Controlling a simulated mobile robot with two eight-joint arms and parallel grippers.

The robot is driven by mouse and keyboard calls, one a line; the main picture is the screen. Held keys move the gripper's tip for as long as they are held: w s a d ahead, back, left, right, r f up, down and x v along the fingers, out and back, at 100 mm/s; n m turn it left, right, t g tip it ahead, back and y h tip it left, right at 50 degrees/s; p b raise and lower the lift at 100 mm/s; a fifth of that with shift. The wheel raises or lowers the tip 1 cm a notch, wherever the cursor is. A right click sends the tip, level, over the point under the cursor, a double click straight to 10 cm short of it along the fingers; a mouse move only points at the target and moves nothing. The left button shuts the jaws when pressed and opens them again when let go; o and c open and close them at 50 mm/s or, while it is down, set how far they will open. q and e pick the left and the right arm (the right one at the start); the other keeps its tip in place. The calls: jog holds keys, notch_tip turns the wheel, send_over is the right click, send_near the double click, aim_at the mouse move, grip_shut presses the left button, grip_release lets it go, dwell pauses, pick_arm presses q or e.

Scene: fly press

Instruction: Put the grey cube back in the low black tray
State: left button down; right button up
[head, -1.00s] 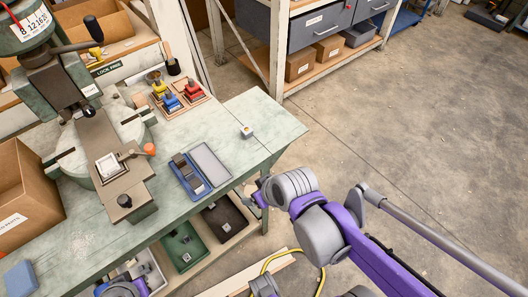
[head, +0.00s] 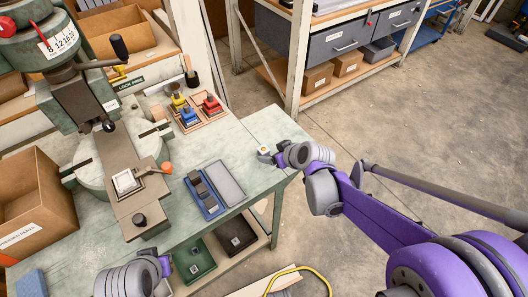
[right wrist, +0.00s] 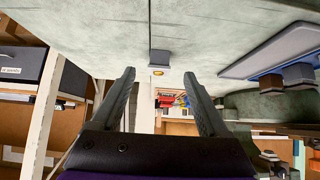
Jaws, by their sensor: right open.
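A small grey cube (head: 263,149) with a yellow-orange spot on one face sits on the green bench top near its right end. It also shows in the right wrist view (right wrist: 159,57), ahead of and between the lines of the two fingers. My right gripper (head: 268,157) is open and close to the cube; the fingers do not hold it. The low black tray (head: 247,246) is on the shelf under the bench, with a small light patch inside. My left arm shows at the bottom left; its gripper (head: 164,266) is too unclear to judge.
A green tray (head: 207,270) stands beside the black one. The fly press (head: 128,170) stands left. Red, blue and yellow tools stand behind. The floor at right is open.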

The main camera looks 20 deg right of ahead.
aim_at(267, 152)
jog(key=x, duration=0.5)
jog(key=shift+w, duration=0.1)
jog(key=shift+r, duration=0.1)
grip_shut()
